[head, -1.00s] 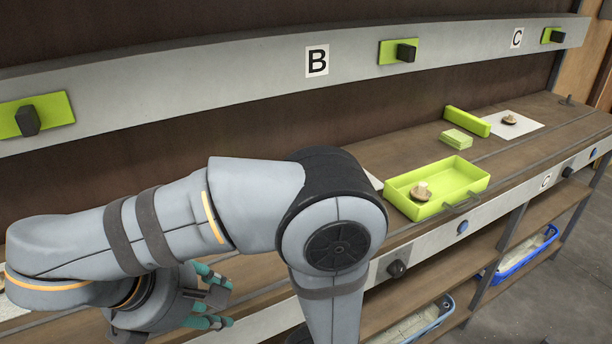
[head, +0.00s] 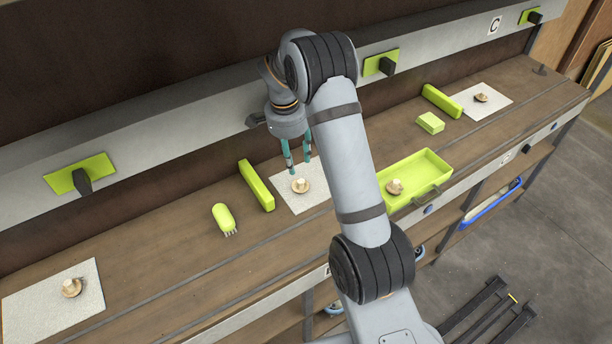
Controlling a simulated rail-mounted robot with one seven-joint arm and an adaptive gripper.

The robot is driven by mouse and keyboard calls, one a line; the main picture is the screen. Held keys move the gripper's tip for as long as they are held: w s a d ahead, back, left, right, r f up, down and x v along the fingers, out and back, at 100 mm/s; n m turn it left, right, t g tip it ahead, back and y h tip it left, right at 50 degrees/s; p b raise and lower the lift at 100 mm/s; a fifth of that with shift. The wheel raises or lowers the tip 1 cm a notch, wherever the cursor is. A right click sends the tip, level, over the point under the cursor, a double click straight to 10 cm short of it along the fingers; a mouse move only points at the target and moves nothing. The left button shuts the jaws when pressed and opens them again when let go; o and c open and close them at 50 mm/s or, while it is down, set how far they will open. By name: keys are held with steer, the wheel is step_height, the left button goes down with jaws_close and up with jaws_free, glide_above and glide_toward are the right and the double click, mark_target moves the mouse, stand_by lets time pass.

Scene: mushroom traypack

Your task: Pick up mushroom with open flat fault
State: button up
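My gripper (head: 299,166) points down with its two teal fingers apart. It is open and empty, just above and behind a pale mushroom (head: 301,186) on a white sheet (head: 285,203) in the middle of the bench. The mushroom lies with its stem up and tan cap below. Similar mushrooms lie in the green tray (head: 440,168), on the far right sheet (head: 500,106) and on the near left sheet (head: 35,300): the tray mushroom (head: 395,187), the far mushroom (head: 481,97) and the left mushroom (head: 72,288). I cannot tell the open flat fault apart at this size.
A long green block (head: 257,186) and a green brush (head: 224,218) lie left of the middle sheet. Another green block (head: 441,101) and a small green box (head: 430,123) lie farther right. The bench is clear between the brush and left sheet.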

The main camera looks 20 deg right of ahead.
glide_above(300, 181)
steer(key=f, duration=0.2)
steer(key=a+f, duration=0.1)
steer(key=f, duration=0.1)
steer(key=shift+s+f+p, duration=0.15)
steer(key=shift+s+p, duration=0.05)
steer(key=shift+p, duration=0.2)
steer(key=shift+d+f+p, duration=0.25)
steer(key=shift+f+p, duration=0.4)
steer(key=shift+f, duration=0.65)
steer(key=shift+d+f+p, duration=0.2)
steer(key=shift+f+p, duration=0.45)
steer(key=shift+f, duration=0.65)
steer(key=shift+c, duration=1.1)
steer(key=c, duration=0.7)
steer(key=shift+w+r, duration=0.1)
